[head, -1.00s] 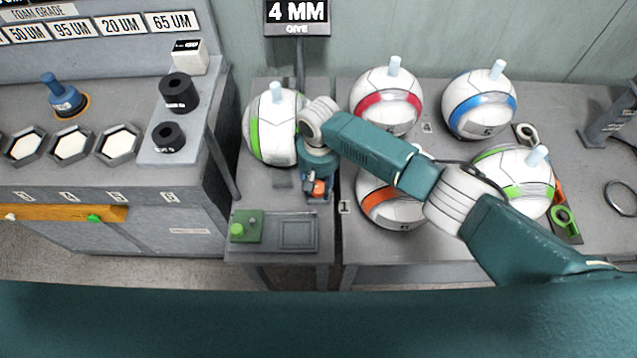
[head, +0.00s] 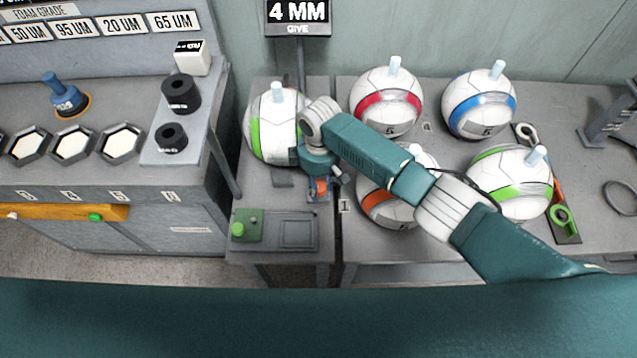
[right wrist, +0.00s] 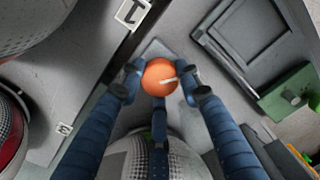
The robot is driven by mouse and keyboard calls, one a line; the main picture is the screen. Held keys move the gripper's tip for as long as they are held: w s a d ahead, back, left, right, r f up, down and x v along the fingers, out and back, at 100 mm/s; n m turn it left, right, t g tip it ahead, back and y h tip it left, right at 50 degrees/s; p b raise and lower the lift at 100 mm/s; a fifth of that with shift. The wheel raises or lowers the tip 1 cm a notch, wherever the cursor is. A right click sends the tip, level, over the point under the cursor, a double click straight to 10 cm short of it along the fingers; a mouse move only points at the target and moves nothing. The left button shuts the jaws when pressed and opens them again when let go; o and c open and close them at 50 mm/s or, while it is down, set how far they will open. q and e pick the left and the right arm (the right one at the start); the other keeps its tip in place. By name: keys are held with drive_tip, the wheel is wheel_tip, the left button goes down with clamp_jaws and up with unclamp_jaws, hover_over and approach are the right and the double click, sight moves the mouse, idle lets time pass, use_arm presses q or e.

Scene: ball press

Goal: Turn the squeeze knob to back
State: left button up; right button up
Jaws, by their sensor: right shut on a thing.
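The squeeze knob (right wrist: 158,72) is a round orange knob with a white pointer line, which points toward the right of the right wrist view. In the head view a small part of the knob (head: 319,187) shows at the front of the ball press, in front of the ball (head: 268,130) with a green band. My right gripper (right wrist: 160,82) is shut on the knob, with dark blue fingers on its left and right sides and a third below it. In the head view the right gripper (head: 320,182) hides most of the knob. My left gripper is not in view.
A green box with a button (head: 246,228) and a grey recessed panel (head: 298,232) lie in front of the knob. Several banded balls stand on the right table (head: 465,235). A sign (head: 298,12) above the press reads 4 MM GIVE.

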sight(323, 185)
drive_tip(key=n, duration=0.5)
drive_tip(key=shift+s+d+f, duration=0.15)
drive_tip(key=shift+d+f, duration=0.05)
drive_tip(key=shift+d, duration=0.1)
drive_tip(key=shift+n+b, duration=0.35)
drive_tip(key=shift+n, duration=0.75)
drive_tip(key=shift+w+d+r, duration=0.1)
drive_tip(key=shift+w+d, duration=0.05)
drive_tip(key=shift+w, duration=0.05)
drive_tip(key=o, duration=1.2)
drive_tip(key=shift+c, duration=0.2)
drive_tip(key=shift+r, duration=0.1)
drive_tip(key=shift+r, duration=0.1)
wheel_tip(323, 185, up, 12)
